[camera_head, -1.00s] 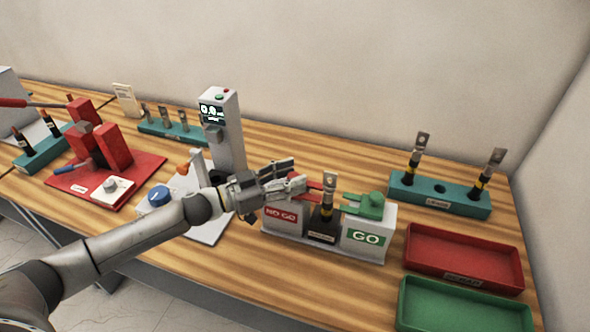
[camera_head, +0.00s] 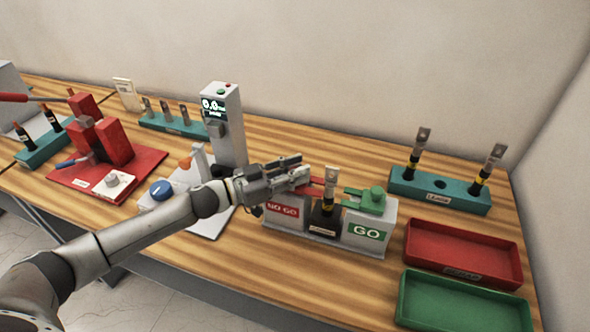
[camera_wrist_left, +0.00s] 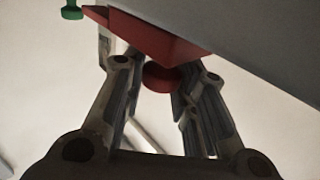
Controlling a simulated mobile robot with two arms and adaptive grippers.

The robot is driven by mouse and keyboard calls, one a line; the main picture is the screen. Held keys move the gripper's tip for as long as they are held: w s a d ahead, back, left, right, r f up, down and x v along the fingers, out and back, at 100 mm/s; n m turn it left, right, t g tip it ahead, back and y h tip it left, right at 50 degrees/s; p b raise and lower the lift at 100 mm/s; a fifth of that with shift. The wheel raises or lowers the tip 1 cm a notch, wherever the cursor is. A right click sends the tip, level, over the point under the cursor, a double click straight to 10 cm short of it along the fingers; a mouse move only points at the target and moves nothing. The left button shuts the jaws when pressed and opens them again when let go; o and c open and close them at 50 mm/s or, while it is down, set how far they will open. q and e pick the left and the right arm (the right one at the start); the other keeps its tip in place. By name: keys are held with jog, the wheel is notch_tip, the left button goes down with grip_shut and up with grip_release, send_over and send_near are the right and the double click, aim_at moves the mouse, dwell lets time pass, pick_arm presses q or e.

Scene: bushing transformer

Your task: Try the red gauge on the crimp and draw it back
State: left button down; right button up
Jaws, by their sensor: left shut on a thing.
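My left gripper (camera_head: 302,173) comes in from the left above the NO GO block (camera_head: 283,214). It is shut on the red gauge (camera_head: 316,191), mostly hidden behind the fingers in the head view. In the left wrist view the gauge's round red knob (camera_wrist_left: 162,77) sits between the fingers, below its red body (camera_wrist_left: 165,38). The terminal with the crimp (camera_head: 330,186) stands upright in the black holder (camera_head: 325,219). The gauge's red end is close to its left side; I cannot tell whether they touch. My right gripper is not in view.
The green gauge (camera_head: 372,201) rests on the GO block (camera_head: 366,234), right of the terminal. A red tray (camera_head: 462,272) and a green tray (camera_head: 405,300) lie at the right. A teal rack (camera_head: 440,198) holds two terminals behind them. A grey column with a display (camera_head: 224,125) stands behind my arm.

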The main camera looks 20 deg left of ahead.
pick_arm(q)
jog(key=shift+a, duration=1.15)
jog(key=c, duration=1.6)
grip_release()
jog(key=shift+w, duration=0.1)
jog(key=o, duration=0.4)
jog(key=shift+a, duration=0.1)
jog(key=v, duration=1.2)
